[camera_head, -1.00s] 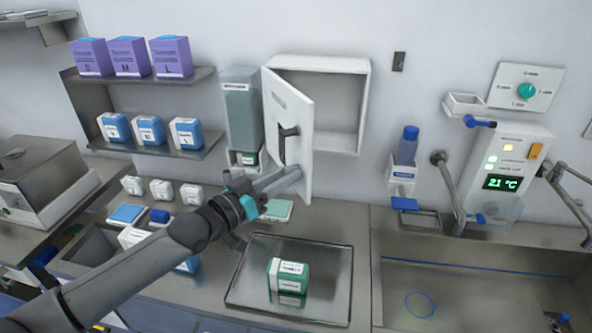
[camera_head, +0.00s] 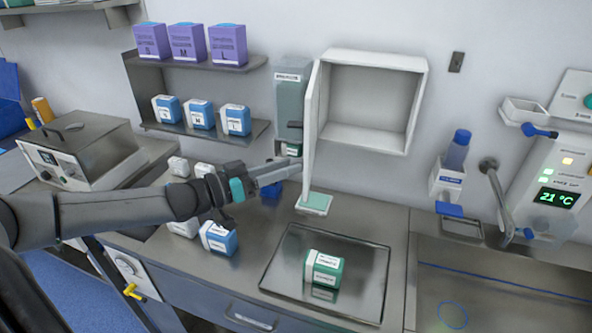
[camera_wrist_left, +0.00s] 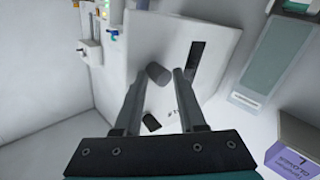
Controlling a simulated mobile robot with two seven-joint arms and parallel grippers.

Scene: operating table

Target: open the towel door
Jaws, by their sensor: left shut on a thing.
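The white towel door (camera_head: 312,135) of the wall cabinet (camera_head: 375,100) stands open, seen almost edge-on in the head view. The cabinet looks empty inside. My left gripper (camera_head: 284,173) is at the door's outer face, low on it. In the head view the gripped part of the handle is hidden. My right gripper is not in view.
A tray (camera_head: 275,262) with a green and white box (camera_head: 324,269) lies on the counter below. A grey-green dispenser (camera_head: 292,95) is on the wall left of the door. Shelves with purple boxes (camera_head: 187,42) and blue boxes (camera_head: 200,114) are further left. A sink is at right.

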